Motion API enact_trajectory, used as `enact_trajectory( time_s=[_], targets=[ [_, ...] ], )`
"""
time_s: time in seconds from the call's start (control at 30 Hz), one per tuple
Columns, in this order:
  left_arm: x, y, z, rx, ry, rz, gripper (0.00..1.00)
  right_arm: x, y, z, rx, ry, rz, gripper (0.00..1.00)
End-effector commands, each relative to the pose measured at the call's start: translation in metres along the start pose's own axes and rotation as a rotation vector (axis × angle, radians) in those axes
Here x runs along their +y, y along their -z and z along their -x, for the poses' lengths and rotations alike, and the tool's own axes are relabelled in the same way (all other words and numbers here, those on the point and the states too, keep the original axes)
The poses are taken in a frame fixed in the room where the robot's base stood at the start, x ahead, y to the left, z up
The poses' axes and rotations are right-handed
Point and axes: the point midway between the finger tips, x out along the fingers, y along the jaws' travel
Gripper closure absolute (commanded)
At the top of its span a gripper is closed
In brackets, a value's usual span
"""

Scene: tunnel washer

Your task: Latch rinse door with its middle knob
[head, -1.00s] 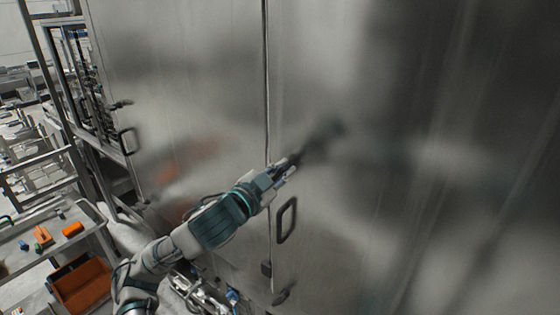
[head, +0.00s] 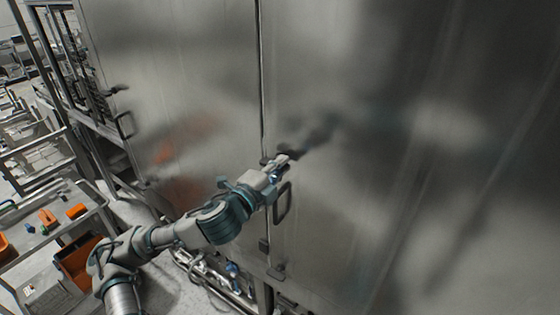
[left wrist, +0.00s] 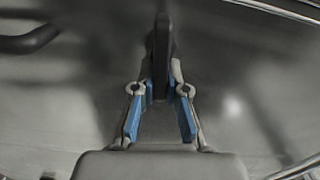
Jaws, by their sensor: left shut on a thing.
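The rinse door (head: 340,190) is a tall, shiny steel panel right of a vertical seam. My left gripper (head: 279,166) is at the seam, just above a dark loop handle (head: 283,203). In the left wrist view, the blue-padded fingers of my left gripper (left wrist: 160,108) are shut on the dark middle knob (left wrist: 161,55), which stands upright in that picture. In the head view the gripper hides most of this knob. My right gripper is out of view.
A cart (head: 75,235) with orange bins and small parts stands at lower left. Pipes (head: 205,272) run under the panels.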

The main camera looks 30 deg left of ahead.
Motion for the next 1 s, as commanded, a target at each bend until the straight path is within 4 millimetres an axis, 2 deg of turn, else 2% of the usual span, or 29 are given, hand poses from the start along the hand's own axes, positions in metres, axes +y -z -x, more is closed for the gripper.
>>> enact_trajectory(
  time_s=[0.03,0.3,0.83,0.87,0.93,0.97,1.0],
  targets=[
    [0.0059,-0.0011,-0.0012,-0.004,-0.016,-0.024,1.00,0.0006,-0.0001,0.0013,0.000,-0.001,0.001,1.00],
    [0.0080,-0.0013,-0.0012,-0.003,-0.016,-0.114,1.00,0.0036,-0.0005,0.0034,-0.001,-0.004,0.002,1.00],
    [0.0081,-0.0013,-0.0012,-0.003,-0.014,-0.136,1.00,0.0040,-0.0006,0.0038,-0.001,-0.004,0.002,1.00],
    [0.0081,-0.0013,-0.0012,-0.003,-0.014,-0.136,0.85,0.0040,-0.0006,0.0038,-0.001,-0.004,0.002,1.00],
    [0.0078,-0.0012,-0.0011,-0.003,-0.014,-0.136,0.68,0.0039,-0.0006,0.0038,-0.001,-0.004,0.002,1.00],
    [0.0074,-0.0011,-0.0010,-0.003,-0.013,-0.136,0.62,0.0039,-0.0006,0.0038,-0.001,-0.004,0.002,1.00],
    [0.0068,-0.0011,-0.0009,-0.002,-0.011,-0.136,0.62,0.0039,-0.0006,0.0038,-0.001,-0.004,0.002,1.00]
  ],
)
